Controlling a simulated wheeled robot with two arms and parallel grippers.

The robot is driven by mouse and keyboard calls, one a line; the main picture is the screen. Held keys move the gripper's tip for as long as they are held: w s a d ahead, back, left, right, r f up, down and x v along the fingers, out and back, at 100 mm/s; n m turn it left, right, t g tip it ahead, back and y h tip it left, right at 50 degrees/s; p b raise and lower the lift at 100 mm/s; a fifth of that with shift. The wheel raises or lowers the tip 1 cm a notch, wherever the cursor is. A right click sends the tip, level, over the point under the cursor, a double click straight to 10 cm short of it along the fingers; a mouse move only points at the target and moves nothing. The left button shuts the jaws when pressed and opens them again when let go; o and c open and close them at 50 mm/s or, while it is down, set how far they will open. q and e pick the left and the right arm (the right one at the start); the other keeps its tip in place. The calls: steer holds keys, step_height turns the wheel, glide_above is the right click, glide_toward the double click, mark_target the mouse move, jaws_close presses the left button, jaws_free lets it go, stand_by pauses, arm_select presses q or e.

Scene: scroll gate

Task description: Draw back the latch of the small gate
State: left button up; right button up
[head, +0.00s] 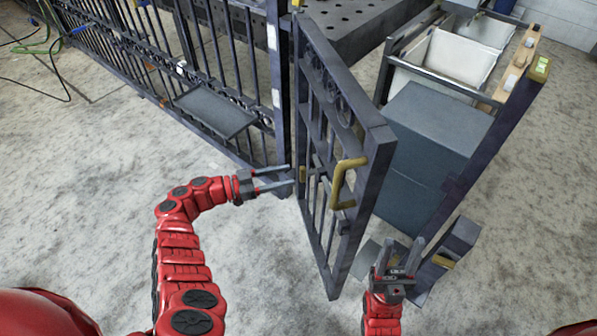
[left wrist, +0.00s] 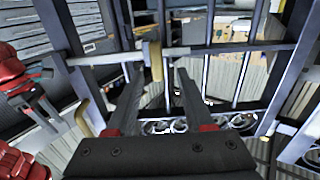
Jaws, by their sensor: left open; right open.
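The small gate (head: 340,105) is a dark barred frame with scrolls, standing at an angle to the long fence. A brass pull handle (head: 345,185) is on its near side. The latch appears to be a grey horizontal rod (left wrist: 110,58) across the bars with an upright brass piece (left wrist: 155,60) on it; in the head view a small brass piece (head: 302,174) shows there. My left gripper (head: 290,177) is open, its fingers pointing at the rod, one either side of the brass piece; contact is unclear. My right gripper (head: 405,246) is open and empty below the gate's right edge.
The long barred fence (head: 140,70) with a grey plate (head: 213,110) runs to the upper left. A blue-grey cabinet (head: 430,130) and white bins (head: 450,65) stand behind the gate. A perforated table (head: 355,20) is at the back.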

arm_select(q)
steer(key=b+v, duration=0.2)
steer(key=v, duration=0.9)
steer(key=shift+a, duration=0.3)
steer(key=shift+s, duration=0.1)
